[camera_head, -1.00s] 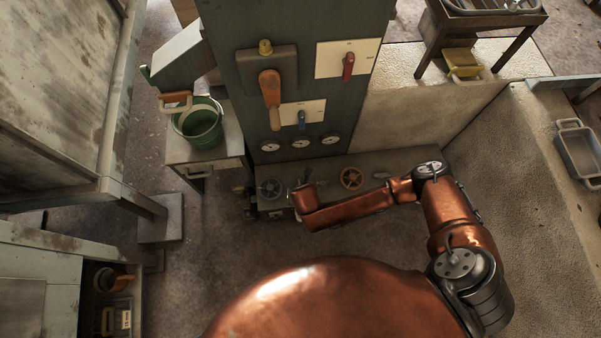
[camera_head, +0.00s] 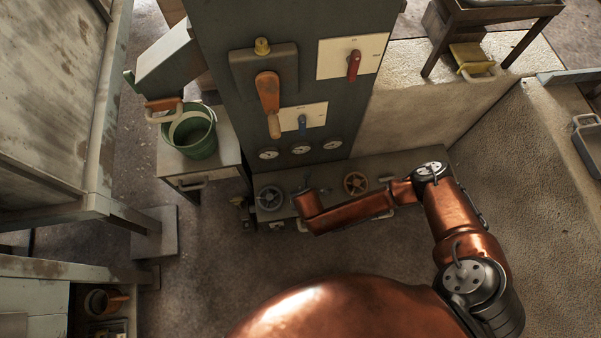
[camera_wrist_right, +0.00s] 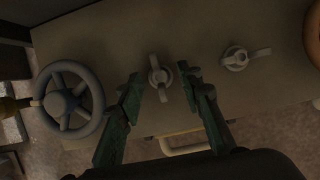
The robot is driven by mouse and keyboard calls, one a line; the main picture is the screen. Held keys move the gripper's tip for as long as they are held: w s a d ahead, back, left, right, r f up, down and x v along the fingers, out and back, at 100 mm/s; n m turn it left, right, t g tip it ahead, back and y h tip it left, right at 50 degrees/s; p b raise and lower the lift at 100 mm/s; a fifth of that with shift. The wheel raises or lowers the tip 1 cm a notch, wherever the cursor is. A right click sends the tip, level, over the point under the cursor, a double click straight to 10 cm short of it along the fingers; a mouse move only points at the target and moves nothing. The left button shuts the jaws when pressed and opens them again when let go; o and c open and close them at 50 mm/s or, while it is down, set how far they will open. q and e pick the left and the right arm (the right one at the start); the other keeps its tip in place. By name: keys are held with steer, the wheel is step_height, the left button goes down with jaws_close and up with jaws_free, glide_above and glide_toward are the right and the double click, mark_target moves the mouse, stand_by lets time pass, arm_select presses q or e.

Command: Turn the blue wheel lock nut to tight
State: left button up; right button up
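The blue wheel (camera_wrist_right: 70,100) is a spoked grey-blue handwheel on the low bench, at the left in the right wrist view; it also shows in the head view (camera_head: 270,198). A pale winged lock nut (camera_wrist_right: 160,77) lies just right of it. My right gripper (camera_wrist_right: 162,82) is open, with its green fingers on either side of this nut and visible gaps to it. I cannot tell its exact height over the nut. In the head view, my right arm hides most of the gripper and the nut. My left gripper is not in view.
A second winged nut (camera_wrist_right: 238,58) sits further right, beside an orange wheel (camera_head: 355,183). A dark panel with an orange lever (camera_head: 268,92), a red handle (camera_head: 354,65) and gauges rises behind the bench. A green bucket (camera_head: 195,135) stands on a cabinet at left.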

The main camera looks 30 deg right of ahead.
steer(key=shift+c, duration=0.6)
jaws_close()
